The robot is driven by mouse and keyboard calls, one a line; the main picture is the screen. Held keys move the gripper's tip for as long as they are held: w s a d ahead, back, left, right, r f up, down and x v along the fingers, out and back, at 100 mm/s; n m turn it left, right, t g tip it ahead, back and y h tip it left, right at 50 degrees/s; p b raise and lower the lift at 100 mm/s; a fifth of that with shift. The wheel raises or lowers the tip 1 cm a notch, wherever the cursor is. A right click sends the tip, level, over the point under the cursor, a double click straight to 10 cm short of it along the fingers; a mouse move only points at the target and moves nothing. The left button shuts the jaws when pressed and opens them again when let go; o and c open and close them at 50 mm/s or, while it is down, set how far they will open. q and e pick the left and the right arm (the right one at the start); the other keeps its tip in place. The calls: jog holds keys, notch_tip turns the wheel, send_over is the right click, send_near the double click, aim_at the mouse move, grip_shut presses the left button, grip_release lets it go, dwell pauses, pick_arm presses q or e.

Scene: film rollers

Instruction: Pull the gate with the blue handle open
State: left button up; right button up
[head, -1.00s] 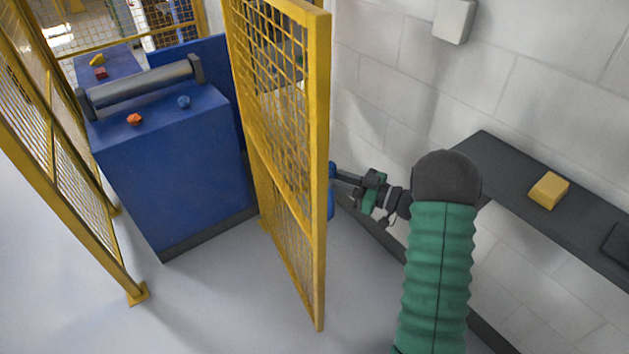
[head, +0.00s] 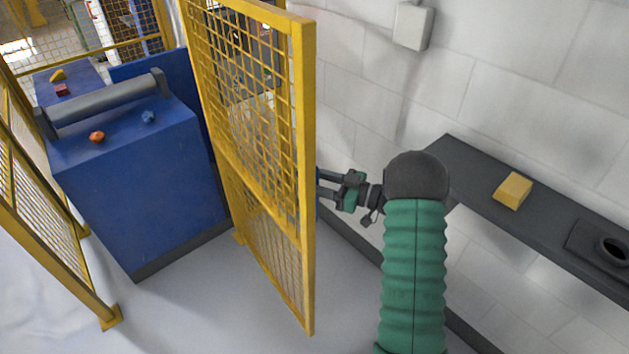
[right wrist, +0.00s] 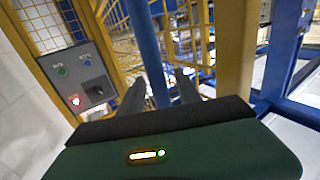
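The gate (head: 250,130) is a yellow frame with wire mesh, standing swung out at an angle beside the blue cabinet. Its blue handle is mostly hidden behind the gate's free edge in the head view. In the right wrist view the blue handle (right wrist: 151,55) is a long bar running between the two dark fingers. My right gripper (head: 326,184) reaches in from the right to the gate's wall-facing side. It also shows in the right wrist view (right wrist: 160,92), with its fingers on either side of the handle, apparently shut on it. My left gripper is not in view.
A blue cabinet (head: 140,190) with a grey roller stands left of the gate. Yellow mesh fencing (head: 40,205) is at the far left. A dark shelf (head: 470,165) with a yellow block (head: 513,190) runs along the white wall. A control box (right wrist: 78,78) shows beside the handle.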

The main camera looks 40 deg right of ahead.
jog(key=shift+s, duration=0.1)
jog(key=v, duration=1.7)
jog(key=shift+d, duration=0.1)
